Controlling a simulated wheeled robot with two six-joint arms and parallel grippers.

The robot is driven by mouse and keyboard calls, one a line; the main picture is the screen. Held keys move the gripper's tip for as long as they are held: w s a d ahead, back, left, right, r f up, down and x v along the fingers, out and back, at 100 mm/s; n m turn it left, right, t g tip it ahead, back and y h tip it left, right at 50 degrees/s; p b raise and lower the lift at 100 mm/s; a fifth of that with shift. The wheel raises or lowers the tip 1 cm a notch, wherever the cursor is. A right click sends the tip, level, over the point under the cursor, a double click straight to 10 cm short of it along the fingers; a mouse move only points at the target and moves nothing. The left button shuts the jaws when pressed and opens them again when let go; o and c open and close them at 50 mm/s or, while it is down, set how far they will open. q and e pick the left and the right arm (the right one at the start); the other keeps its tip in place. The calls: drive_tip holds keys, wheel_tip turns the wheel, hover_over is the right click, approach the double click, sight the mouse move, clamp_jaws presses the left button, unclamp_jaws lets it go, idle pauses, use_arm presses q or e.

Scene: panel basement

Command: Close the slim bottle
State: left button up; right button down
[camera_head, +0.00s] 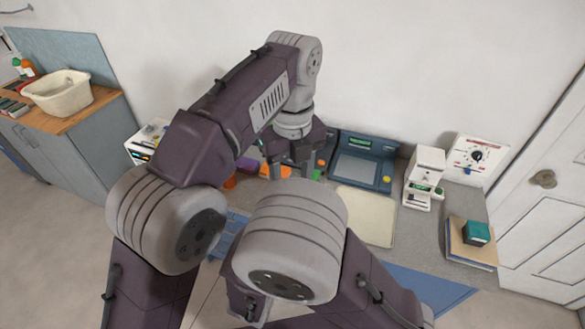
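No slim bottle or cap can be made out for sure; my arms cover part of the bench. My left arm reaches over the bench, and its gripper (291,163) points down near the wall, above small orange and green items. Its fingers look apart, but whether something thin is between them is too small to tell. A small orange item (320,163) and a green one (316,174) are just right of this gripper. My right arm is folded low at the front, and its gripper end (246,303) is mostly hidden behind the arm.
A blue device with a screen (357,167) stands at the wall. A pale mat (364,216) lies clear before it. To the right are a white instrument (424,178), a dial box (476,157) and a teal box (476,233). A cream basin (58,94) sits on the far-left cabinet.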

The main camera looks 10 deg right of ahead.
use_arm(q)
drive_tip(key=n, duration=0.6)
drive_tip(key=shift+s+a+r+n, duration=0.1)
drive_tip(key=shift+r+n, duration=0.1)
drive_tip(key=shift+n, duration=0.2)
drive_tip(key=n, duration=0.3)
drive_tip(key=shift+r, duration=0.15)
drive_tip(key=n, duration=0.6)
drive_tip(key=shift+s+r+n, duration=0.1)
drive_tip(key=shift+r+n, duration=0.15)
drive_tip(key=shift+n, duration=0.05)
drive_tip(key=n, duration=0.3)
drive_tip(key=shift+r, duration=0.15)
drive_tip(key=n, duration=0.6)
drive_tip(key=shift+a+r+n, duration=0.1)
drive_tip(key=shift+r+n, duration=0.15)
drive_tip(key=shift+n, duration=0.05)
drive_tip(key=n, duration=0.3)
drive_tip(key=shift+r, duration=0.2)
drive_tip(key=n, duration=0.6)
drive_tip(key=shift+r, duration=0.3)
drive_tip(key=shift+r+n, duration=0.15)
drive_tip(key=shift+n, duration=0.35)
drive_tip(key=shift+w+d, duration=0.2)
drive_tip(key=shift+d, duration=0.1)
